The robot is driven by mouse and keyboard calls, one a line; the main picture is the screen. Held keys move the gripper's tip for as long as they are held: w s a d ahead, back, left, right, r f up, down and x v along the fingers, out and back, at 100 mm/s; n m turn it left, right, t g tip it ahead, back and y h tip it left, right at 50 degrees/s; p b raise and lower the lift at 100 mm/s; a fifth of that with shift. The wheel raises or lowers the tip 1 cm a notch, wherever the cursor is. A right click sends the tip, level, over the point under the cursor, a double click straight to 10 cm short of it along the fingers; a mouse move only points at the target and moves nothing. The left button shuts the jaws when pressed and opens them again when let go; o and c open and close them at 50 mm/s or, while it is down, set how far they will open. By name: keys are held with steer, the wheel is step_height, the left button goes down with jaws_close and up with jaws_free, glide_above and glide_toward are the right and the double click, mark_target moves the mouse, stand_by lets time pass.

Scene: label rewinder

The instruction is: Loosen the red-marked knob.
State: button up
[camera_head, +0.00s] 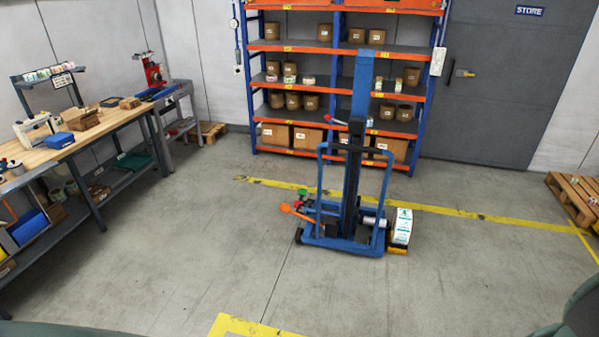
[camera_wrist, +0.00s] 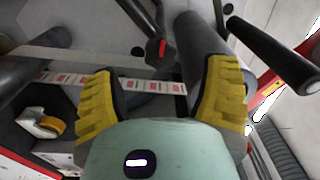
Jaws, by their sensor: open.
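In the wrist view, my gripper (camera_wrist: 163,78) has two yellow ribbed fingers spread wide apart, with nothing seen held between them. A black part with a bright red mark (camera_wrist: 162,48) shows beyond the gap between the fingertips; it may be the red-marked knob, but its full shape is unclear. A white label strip with red prints (camera_wrist: 145,86) runs across the view between and behind the fingers. A thick dark roller (camera_wrist: 200,40) stands just behind the right finger. My gripper is not visible in the head view.
A dark rod (camera_wrist: 270,52) juts in at the right of the wrist view. A white dispenser with an orange roll (camera_wrist: 42,123) is at left. The head view shows a workbench (camera_head: 62,150), an orange-shelved rack (camera_head: 338,94) and a blue lift trolley (camera_head: 340,243) on open floor.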

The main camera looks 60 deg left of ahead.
steer(key=v, duration=0.6)
steer(key=shift+a, duration=0.2)
